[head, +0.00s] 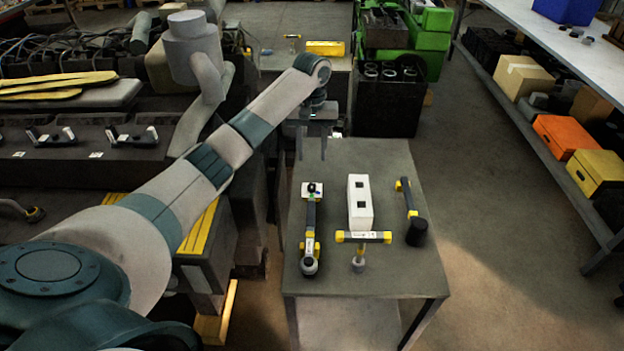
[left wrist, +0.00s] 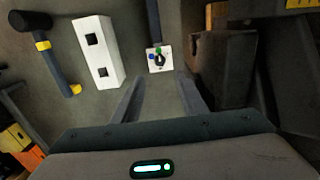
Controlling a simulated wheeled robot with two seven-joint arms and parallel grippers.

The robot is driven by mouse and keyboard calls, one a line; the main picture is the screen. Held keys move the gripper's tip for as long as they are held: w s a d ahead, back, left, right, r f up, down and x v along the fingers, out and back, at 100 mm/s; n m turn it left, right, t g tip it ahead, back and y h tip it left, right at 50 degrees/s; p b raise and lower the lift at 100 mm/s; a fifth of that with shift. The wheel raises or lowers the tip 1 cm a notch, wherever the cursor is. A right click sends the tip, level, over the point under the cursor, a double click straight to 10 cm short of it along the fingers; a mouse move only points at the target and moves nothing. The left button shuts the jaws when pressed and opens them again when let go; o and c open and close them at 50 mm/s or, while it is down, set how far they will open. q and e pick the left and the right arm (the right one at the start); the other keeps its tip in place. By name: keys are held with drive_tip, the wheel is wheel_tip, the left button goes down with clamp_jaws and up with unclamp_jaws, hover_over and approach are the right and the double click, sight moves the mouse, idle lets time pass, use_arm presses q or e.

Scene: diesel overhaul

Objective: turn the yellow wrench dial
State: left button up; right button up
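The yellow and dark wrench (head: 309,238) lies lengthwise on the left part of the grey table. At its far end is a white plate with a black dial (head: 312,188) and small coloured spots. In the left wrist view the dial (left wrist: 159,60) sits just beyond and between my fingertips, with a green and a blue spot beside it. My left gripper (head: 312,157) is open and empty over the far edge of the table, apart from the dial. Its two fingers also show in the left wrist view (left wrist: 160,84). My right gripper is not in view.
A white block (head: 360,212) with black squares stands right of the wrench. A yellow T-handled tool (head: 364,237) is in front of it, and a black-headed mallet (head: 412,215) lies farther right. The table's (head: 395,285) front part is bare.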

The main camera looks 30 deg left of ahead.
sight(312, 185)
use_arm(q)
wheel_tip(312, 185, down, 10)
drive_tip(key=p, duration=0.3)
drive_tip(key=shift+f, duration=0.85)
clamp_jaws()
